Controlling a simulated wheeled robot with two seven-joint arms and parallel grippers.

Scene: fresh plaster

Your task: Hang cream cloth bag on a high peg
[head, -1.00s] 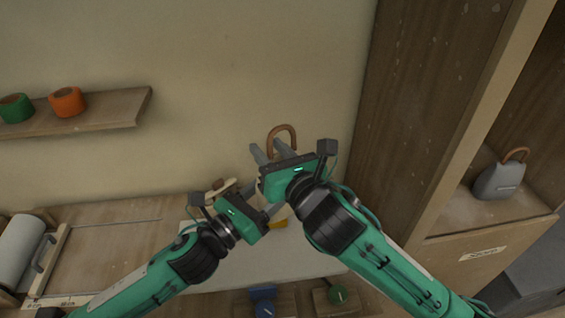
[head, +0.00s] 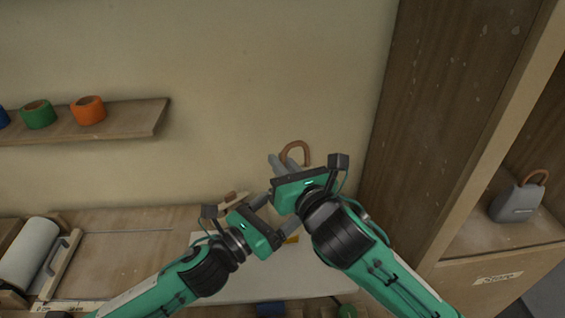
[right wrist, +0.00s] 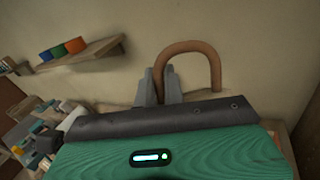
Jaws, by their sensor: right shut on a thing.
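My right gripper (head: 284,162) is shut on a brown looped handle (head: 297,145), which stands up above its fingers. In the right wrist view the handle (right wrist: 190,46) arches beside and between the grey fingers (right wrist: 158,87). The body of the cream cloth bag cannot be made out clearly; my grippers hide what hangs below the handle. My left gripper (head: 277,214) is just below and left of the right one, its fingers apart, and it looks open. No peg shows in either view.
A wall shelf (head: 130,121) at left holds coloured tape rolls (head: 89,110). A grey bag (head: 515,200) with a brown handle sits in the right cubby, beside a tall wooden panel (head: 425,120). A white roll (head: 30,252) lies at lower left. The wall above my grippers is bare.

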